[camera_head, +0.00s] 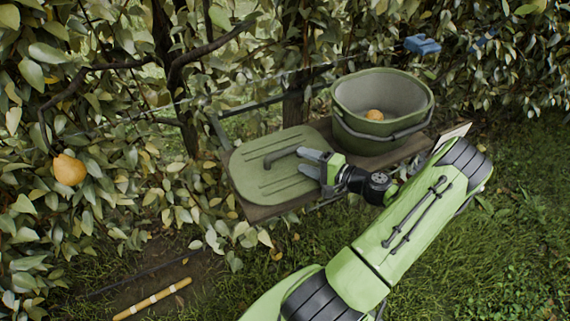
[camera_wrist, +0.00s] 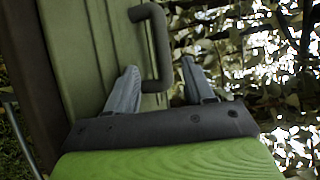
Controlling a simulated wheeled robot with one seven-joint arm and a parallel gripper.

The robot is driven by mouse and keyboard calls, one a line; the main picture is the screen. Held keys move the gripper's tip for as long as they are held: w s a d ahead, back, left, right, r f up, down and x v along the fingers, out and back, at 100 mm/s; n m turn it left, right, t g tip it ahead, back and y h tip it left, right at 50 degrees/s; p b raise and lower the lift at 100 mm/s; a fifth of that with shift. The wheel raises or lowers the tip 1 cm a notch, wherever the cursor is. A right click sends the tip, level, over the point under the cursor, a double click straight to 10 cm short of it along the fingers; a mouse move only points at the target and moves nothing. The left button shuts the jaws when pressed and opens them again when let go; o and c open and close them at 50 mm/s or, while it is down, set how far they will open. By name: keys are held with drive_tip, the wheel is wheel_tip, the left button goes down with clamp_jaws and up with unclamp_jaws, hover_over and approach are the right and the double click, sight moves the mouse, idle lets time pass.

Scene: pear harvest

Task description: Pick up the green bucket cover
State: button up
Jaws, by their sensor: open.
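The green bucket cover (camera_head: 262,184) lies flat on a wooden shelf, left of the bucket. Its dark bar handle (camera_head: 284,156) stands up from its top. In the wrist view the cover (camera_wrist: 82,50) fills the left half, and the handle (camera_wrist: 160,45) reaches in from above, its lower bend near the gap between my fingers. My gripper (camera_head: 308,163) is open over the cover's right part, with its grey fingers pointing toward the handle. My gripper also shows in the wrist view (camera_wrist: 158,85) with its fingers apart. I cannot tell whether a finger touches the handle.
A green bucket (camera_head: 374,136) with a pear (camera_head: 375,115) inside stands right of the cover on the shelf (camera_head: 262,211). Leafy branches crowd behind and left, with a pear (camera_head: 69,170) hanging there. A striped stick (camera_head: 152,299) lies on the ground. Grass is open at right.

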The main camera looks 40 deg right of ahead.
sight(288, 154)
drive_tip(key=b+x, duration=0.1)
drive_tip(key=x, duration=0.4)
drive_tip(key=shift+w+a, duration=0.1)
drive_tip(key=shift+w, duration=0.2)
drive_tip(key=shift+r, duration=0.1)
drive_tip(key=shift+s, duration=0.1)
drive_tip(key=shift+c, duration=0.5)
clamp_jaws()
